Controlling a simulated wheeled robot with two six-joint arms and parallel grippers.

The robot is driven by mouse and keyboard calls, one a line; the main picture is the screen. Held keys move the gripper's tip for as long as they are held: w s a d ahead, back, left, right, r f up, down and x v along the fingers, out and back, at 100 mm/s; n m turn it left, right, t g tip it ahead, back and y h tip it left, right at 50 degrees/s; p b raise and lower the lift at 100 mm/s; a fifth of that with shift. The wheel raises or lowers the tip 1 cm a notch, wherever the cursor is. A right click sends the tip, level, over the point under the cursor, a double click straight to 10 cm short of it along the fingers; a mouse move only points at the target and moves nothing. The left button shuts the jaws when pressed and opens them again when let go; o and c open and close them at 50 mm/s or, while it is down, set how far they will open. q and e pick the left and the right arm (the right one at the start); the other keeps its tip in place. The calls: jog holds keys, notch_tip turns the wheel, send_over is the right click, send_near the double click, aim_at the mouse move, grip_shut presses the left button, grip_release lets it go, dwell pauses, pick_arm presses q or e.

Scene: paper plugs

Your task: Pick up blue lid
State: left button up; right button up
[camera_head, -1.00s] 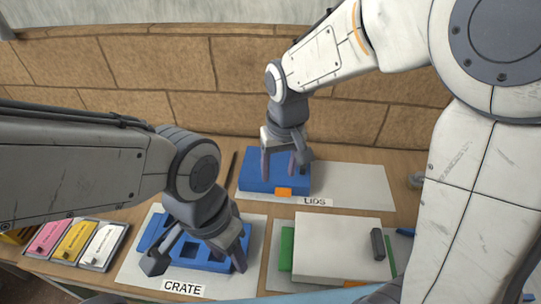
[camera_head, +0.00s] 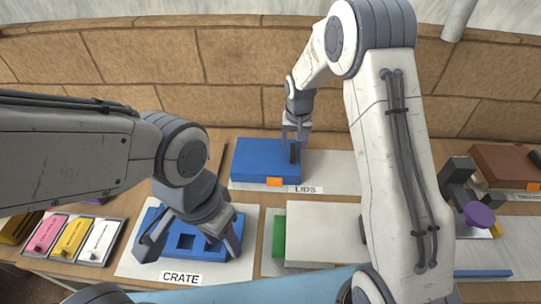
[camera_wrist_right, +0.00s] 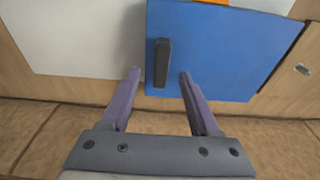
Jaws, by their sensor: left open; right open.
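The blue lid (camera_head: 262,160) lies flat on the white mat labelled LIDS, with an orange tab (camera_head: 274,182) on its near side. Its dark upright handle (camera_head: 294,153) is near its right edge and also shows in the right wrist view (camera_wrist_right: 162,62). My right gripper (camera_head: 296,142) is open at the handle. In the right wrist view its fingertips (camera_wrist_right: 159,76) lie either side of the handle's near end, without visible contact. My left gripper (camera_head: 190,250) is open over the blue crate (camera_head: 152,215) on the mat labelled CRATE, partly hiding it.
A pale lid (camera_head: 322,222) over something green (camera_head: 278,238) lies front centre, partly behind my right arm. Pink (camera_head: 47,234), yellow (camera_head: 72,238) and white (camera_head: 98,240) pieces sit in trays at the left. A brown box (camera_head: 505,165) and purple knob (camera_head: 479,215) are at the right.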

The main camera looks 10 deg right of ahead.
aim_at(293, 150)
jog(key=shift+w+f, duration=0.15)
jog(key=shift+f, duration=0.6)
jog(key=shift+w+f, duration=0.15)
jog(key=shift+f, duration=0.6)
grip_shut()
